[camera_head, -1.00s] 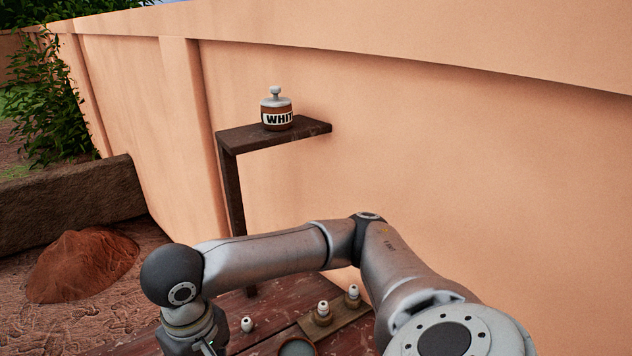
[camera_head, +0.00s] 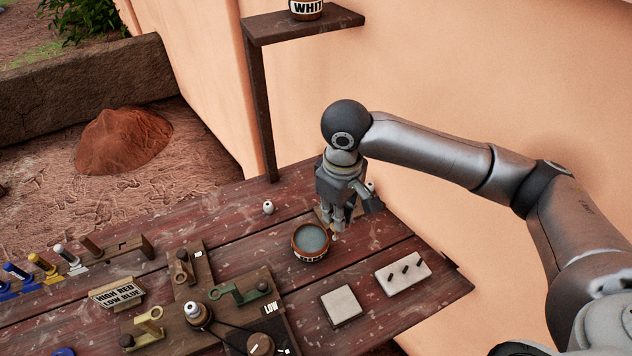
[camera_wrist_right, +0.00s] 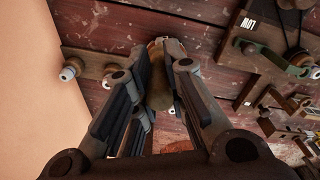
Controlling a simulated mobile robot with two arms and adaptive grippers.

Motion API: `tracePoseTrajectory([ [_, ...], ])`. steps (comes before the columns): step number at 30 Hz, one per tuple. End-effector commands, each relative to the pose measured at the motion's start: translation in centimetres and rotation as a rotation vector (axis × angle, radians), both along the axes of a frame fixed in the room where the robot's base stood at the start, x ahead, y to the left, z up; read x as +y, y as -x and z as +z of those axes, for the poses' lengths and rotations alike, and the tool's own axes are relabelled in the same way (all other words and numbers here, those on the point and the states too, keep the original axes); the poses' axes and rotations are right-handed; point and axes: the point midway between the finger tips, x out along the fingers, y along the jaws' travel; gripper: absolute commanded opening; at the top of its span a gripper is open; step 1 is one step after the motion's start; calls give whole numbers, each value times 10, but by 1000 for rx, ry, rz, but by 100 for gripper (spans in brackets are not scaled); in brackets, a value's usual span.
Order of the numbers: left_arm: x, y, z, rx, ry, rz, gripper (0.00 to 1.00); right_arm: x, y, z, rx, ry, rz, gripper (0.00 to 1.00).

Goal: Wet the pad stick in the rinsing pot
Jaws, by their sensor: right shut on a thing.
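The rinsing pot (camera_head: 311,253) is a round brown bowl with grey-looking liquid, standing on the red wooden table. My right gripper (camera_head: 340,222) points down just right of and behind the pot, apparently outside its rim. It is shut on the pad stick (camera_wrist_right: 158,88), a brown piece between the fingers in the right wrist view. In the head view a small pale tip shows below the fingers. The fingers hide most of the stick, and I cannot tell whether its tip is wet. My left gripper is not in view.
A wooden rack (camera_wrist_right: 88,60) with white-topped pieces is beside the gripper. A white knob (camera_head: 268,207) stands behind the pot. A pale square block (camera_head: 341,306) and a slotted white plate (camera_head: 403,272) lie in front. A lever board (camera_head: 235,320) is left. The wall is close behind.

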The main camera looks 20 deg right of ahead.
Motion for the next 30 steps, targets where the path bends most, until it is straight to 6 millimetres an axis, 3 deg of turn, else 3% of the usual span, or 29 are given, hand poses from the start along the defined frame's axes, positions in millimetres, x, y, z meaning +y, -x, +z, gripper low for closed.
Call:
tracePoseTrajectory([
  [1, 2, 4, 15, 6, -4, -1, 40, 7, -8, 6, 3, -1, 79, 0],
  [6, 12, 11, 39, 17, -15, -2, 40, 22, -35, 0, 3, -1, 377, 0],
  [15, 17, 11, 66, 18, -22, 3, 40, 40, -63, -15, 1, 0, 788, 0],
  [23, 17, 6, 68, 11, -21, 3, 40, 43, -69, -23, -1, 1, 894, 0],
  [30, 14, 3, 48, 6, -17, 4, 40, 43, -68, -42, -1, 1, 895, 0],
])
